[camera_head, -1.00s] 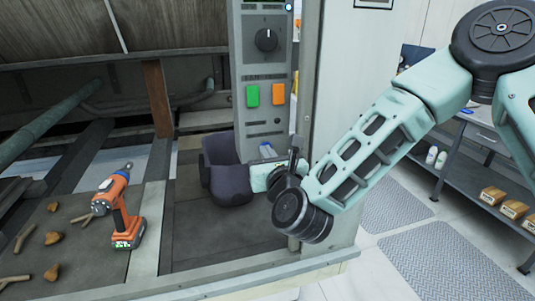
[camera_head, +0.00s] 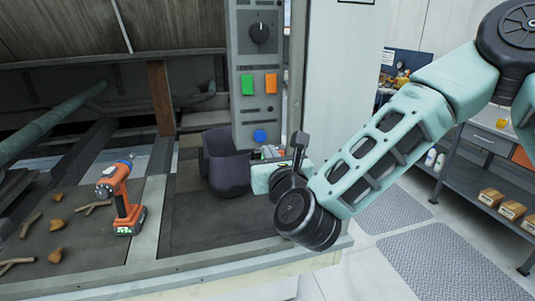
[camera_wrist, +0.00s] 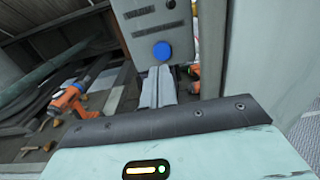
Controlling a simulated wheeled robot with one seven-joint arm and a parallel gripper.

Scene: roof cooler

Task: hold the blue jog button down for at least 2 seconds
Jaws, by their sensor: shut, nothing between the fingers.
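The blue jog button (camera_head: 260,136) is a round knob low on the grey control panel (camera_head: 246,110). It also shows in the wrist view (camera_wrist: 162,50), uncovered. My gripper (camera_head: 269,152) is just below the button in the head view, partly hidden by my own wrist. In the wrist view my gripper (camera_wrist: 160,72) has its two grey fingers together and empty, with the tips just below the button's lower edge. They appear apart from the button, but the exact gap is hard to tell.
The panel also carries a green button (camera_head: 247,84), an orange button (camera_head: 270,83) and a black dial (camera_head: 260,33). A dark open bin (camera_head: 228,175) stands close to my gripper.

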